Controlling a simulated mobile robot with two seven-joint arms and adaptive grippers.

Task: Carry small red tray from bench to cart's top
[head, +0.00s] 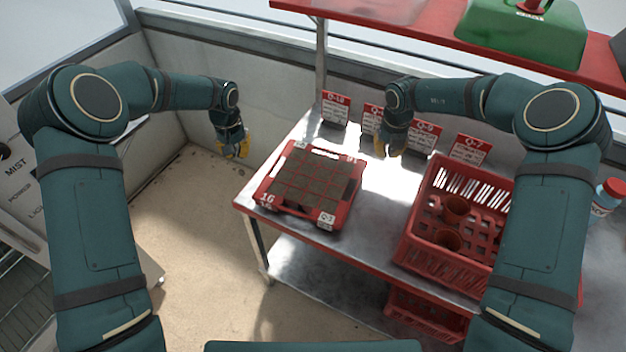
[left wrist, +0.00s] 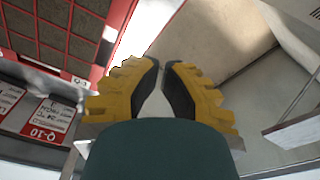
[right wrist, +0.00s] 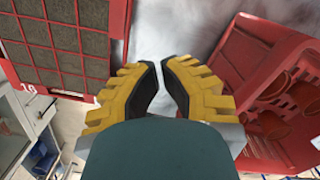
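The small red tray (head: 345,212) lies flat on the bench, near its left end. It is filled with dark square cells and carries white labels. Its edge shows in the left wrist view (left wrist: 97,75) and in the right wrist view (right wrist: 8,68). My left gripper (head: 234,152) is above and left of the tray, apart from it. My right gripper (head: 387,148) is above and right of the tray, also apart. Both grippers have yellow fingers with black pads, a narrow gap between them and nothing held. The cart is not clearly identifiable.
A red crate (head: 412,222) with brown pots stands on the bench (head: 375,225) to the right. Several red-and-white label cards (head: 335,107) stand along the back. A red shelf (head: 420,38) with a green case (head: 520,38) hangs above. A bottle (head: 607,198) is far right.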

